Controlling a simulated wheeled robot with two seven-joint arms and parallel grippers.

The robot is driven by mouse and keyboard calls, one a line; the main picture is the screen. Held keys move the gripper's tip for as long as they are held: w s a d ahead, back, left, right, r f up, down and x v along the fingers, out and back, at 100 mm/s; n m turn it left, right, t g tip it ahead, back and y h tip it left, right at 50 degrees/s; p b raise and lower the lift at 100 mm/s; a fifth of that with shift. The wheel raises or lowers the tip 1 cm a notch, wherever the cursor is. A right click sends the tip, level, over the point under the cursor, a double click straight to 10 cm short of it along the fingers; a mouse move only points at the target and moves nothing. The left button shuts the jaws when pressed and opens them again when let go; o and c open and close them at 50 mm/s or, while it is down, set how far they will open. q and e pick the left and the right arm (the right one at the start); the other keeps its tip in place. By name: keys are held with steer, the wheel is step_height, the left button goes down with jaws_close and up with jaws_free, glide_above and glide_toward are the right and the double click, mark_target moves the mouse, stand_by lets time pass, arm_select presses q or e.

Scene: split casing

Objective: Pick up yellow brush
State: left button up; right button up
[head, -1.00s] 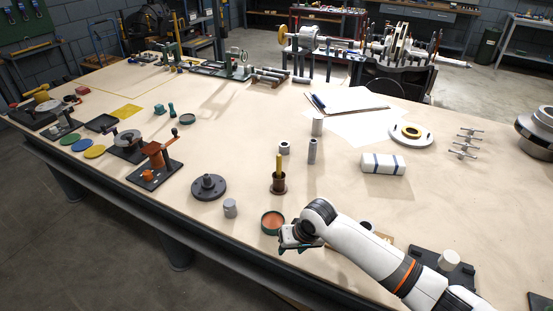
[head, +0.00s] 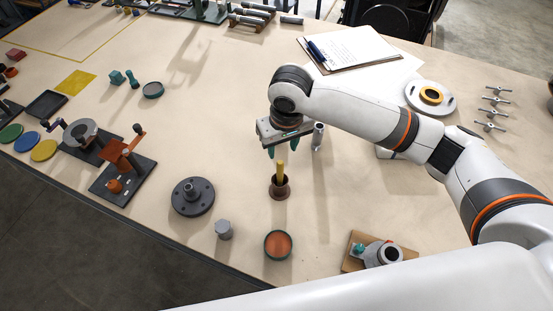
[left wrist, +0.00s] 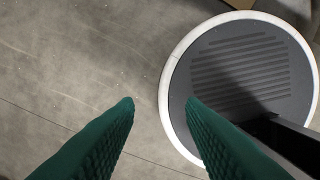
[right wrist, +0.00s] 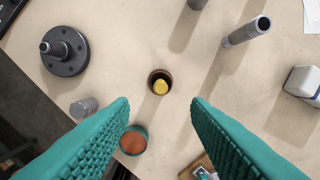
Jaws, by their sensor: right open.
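The yellow brush (head: 280,172) stands upright in a brown cup (head: 280,188) near the middle of the table. In the right wrist view the yellow brush (right wrist: 160,87) shows end-on inside the cup (right wrist: 168,76), between and beyond the two fingers. My right gripper (head: 287,152) is open and empty, above and slightly behind the brush in the head view, with its green fingers pointing down; it also fills the lower part of the right wrist view (right wrist: 160,104). My left gripper (left wrist: 160,100) is open and empty, over the floor and a dark round base.
A dark flanged disc (head: 193,196), a grey cylinder (head: 223,229) and a dish with an orange inside (head: 278,245) stand near the cup. A grey metal tube (head: 318,136) stands close to the right gripper. A clipboard (head: 350,47) lies at the back.

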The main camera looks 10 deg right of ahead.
mark_target(280, 162)
step_height(280, 162, down, 5)
steer(key=shift+f+p, duration=0.1)
steer(key=shift+p, duration=0.45)
steer(key=shift+w+f, duration=0.15)
steer(key=shift+f, duration=0.15)
steer(key=shift+w+f+p, duration=0.25)
steer(key=shift+f+p, duration=0.25)
steer(key=shift+f, duration=0.25)
steer(key=shift+w+f+p, duration=0.25)
steer(key=shift+f+p, duration=0.1)
steer(key=shift+f, duration=0.9)
steer(key=shift+a+f, duration=0.1)
steer(key=shift+f, duration=0.3)
steer(key=shift+w+f, duration=0.1)
steer(key=shift+f, duration=0.1)
arm_select(q)
steer(key=s+r, duration=0.2)
steer(key=r, duration=0.1)
arm_select(e)
jaws_close()
